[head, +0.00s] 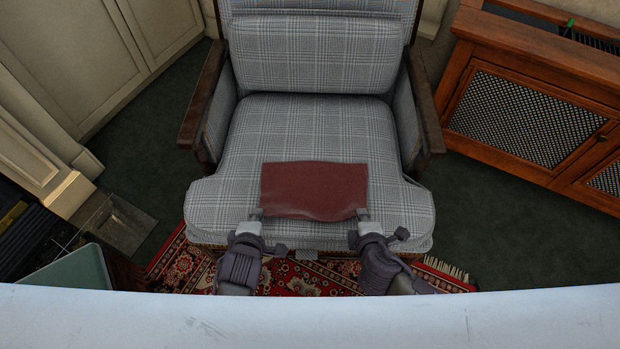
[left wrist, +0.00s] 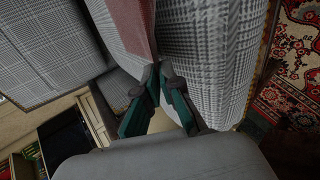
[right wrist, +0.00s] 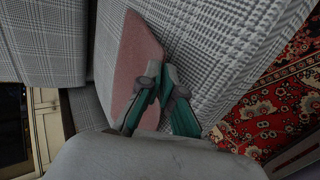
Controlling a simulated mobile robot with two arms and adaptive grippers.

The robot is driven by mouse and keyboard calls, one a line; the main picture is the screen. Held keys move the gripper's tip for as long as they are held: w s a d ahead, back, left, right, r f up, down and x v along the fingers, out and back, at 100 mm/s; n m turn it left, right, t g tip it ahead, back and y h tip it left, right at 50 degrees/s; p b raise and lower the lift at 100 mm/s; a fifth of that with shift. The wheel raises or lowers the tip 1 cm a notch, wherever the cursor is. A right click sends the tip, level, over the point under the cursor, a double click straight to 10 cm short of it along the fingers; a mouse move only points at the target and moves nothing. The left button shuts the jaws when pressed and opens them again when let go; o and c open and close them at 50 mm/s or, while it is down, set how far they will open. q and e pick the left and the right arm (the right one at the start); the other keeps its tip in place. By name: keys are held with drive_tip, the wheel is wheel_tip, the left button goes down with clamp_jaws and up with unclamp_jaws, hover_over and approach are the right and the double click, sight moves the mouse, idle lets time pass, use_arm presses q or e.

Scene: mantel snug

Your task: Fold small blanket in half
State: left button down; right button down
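The small blanket (head: 314,188) is a dark red rectangle on the grey plaid seat of the armchair (head: 300,130). The blanket's underside is hidden.
The chair has wooden arms (head: 204,95) on both sides and a plaid back cushion (head: 304,55). A patterned red rug (head: 310,277) lies under the chair's front. A wooden cabinet (head: 520,115) stands at the right. Plaid seat around the blanket is bare.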

use_arm(q)
drive_tip(key=shift+f, duration=0.1)
use_arm(e)
drive_tip(key=shift+f, duration=0.1)
use_arm(q)
drive_tip(key=c, duration=1)
unclamp_jaws()
drive_tip(key=shift+c, duration=0.2)
use_arm(e)
drive_tip(key=c, duration=1)
unclamp_jaws()
drive_tip(key=shift+c, duration=0.2)
use_arm(q)
drive_tip(key=shift+s, duration=0.1)
